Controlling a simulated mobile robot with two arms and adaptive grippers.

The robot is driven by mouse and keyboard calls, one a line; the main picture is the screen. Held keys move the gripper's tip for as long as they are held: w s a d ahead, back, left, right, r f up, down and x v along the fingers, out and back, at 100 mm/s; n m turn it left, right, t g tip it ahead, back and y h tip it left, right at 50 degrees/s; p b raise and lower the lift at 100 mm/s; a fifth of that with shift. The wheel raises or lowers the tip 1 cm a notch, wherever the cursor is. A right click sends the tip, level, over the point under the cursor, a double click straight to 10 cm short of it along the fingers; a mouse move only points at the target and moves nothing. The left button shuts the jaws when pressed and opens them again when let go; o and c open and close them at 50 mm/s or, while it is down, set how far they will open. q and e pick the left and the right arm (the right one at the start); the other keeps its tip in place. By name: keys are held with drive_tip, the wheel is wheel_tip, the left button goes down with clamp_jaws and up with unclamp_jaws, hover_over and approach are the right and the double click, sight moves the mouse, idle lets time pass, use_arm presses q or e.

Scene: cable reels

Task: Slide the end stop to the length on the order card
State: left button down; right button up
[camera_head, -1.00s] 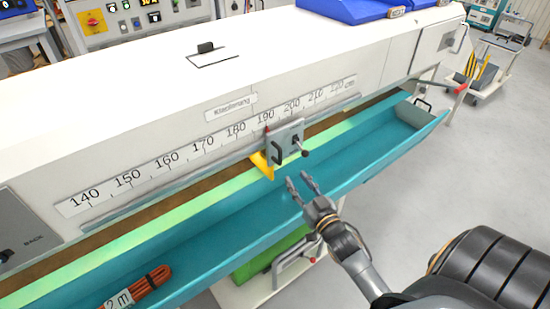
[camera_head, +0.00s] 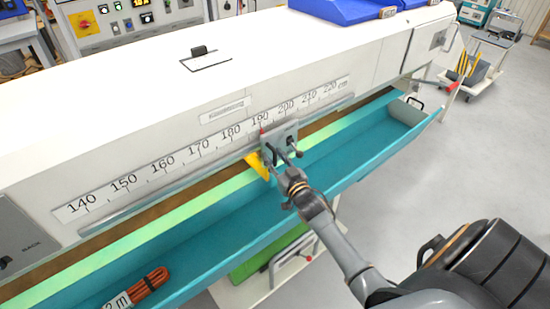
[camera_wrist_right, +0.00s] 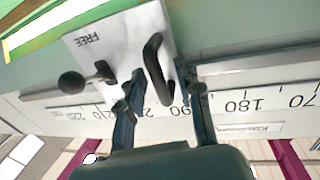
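The end stop (camera_head: 279,140) is a grey block on the machine's front rail, with a yellow plate (camera_head: 257,166) below and a red pointer near 190 on the length scale (camera_head: 170,160). My right gripper (camera_head: 284,160) is at its front. In the right wrist view my right gripper (camera_wrist_right: 162,88) is open, one finger on each side of the black handle (camera_wrist_right: 154,68). The black-knobbed lever (camera_wrist_right: 76,82) is beside the left finger, and the word FREE shows upside down. A card (camera_head: 206,59) lies on the machine top; its writing cannot be read. My left gripper is not in view.
A teal trough (camera_head: 190,240) runs below the rail, with an orange cable coil (camera_head: 150,283) and a "2 m" tag at its near end. Blue bins (camera_head: 340,10) stand on the machine top. A trolley (camera_head: 480,60) stands on open floor at the right.

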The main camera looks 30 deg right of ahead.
clamp_jaws()
drive_tip(key=shift+d, duration=0.1)
drive_tip(key=w+d+b, duration=0.1)
drive_tip(key=d+b, duration=0.5)
drive_tip(key=d, duration=1.4)
drive_tip(key=shift+w+f, duration=0.2)
drive_tip(key=shift+w, duration=0.15)
